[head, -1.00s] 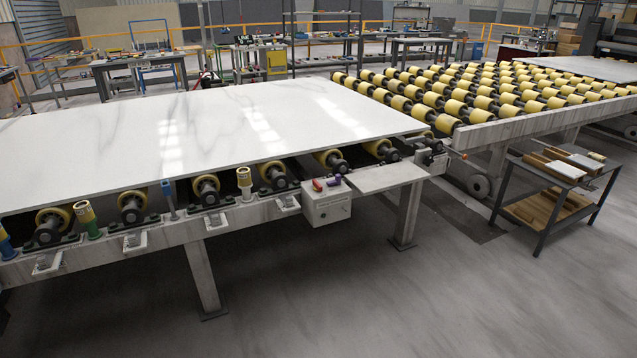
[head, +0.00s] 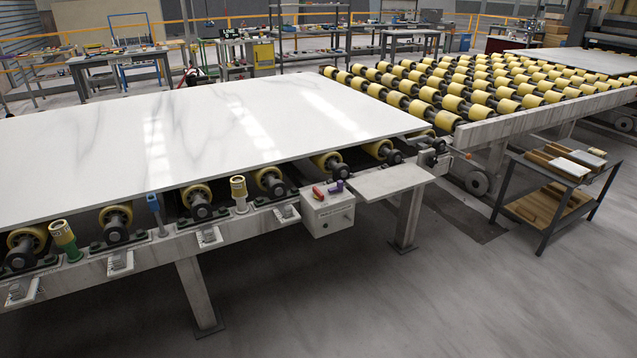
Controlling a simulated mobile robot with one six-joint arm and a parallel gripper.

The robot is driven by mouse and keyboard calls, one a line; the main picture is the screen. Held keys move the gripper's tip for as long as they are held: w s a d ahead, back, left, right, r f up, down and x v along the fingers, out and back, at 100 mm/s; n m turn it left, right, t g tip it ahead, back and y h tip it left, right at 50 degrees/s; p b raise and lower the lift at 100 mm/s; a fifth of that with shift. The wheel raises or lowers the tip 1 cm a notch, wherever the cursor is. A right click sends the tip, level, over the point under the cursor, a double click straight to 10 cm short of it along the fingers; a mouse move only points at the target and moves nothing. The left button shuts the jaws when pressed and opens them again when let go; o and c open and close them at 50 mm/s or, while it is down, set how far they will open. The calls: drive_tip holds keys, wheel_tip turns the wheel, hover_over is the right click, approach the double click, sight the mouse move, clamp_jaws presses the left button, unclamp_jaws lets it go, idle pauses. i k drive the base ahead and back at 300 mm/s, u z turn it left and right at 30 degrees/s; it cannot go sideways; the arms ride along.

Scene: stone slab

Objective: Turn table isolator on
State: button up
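A small white control box (head: 328,212) is fixed to the front rail of the roller table (head: 262,222), below the slab's near edge. On its top lie a red item (head: 318,193) and a purple item (head: 337,187). Dark round details show on the box's right side, too small to read. I cannot tell which part is the isolator or how it is set. A large white marbled stone slab (head: 210,125) rests on the table's yellow rollers. My gripper is not in view.
A flat shelf plate (head: 392,181) juts out right of the box. A dark two-level cart (head: 555,185) with wooden blocks stands at right. Yellow roller beds (head: 470,88) lie beyond. The grey floor (head: 400,310) in front of the table is clear.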

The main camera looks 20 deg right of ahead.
sight(318, 195)
drive_tip(key=z, duration=0.1)
drive_tip(key=i, duration=1.3)
drive_tip(key=u, duration=0.3)
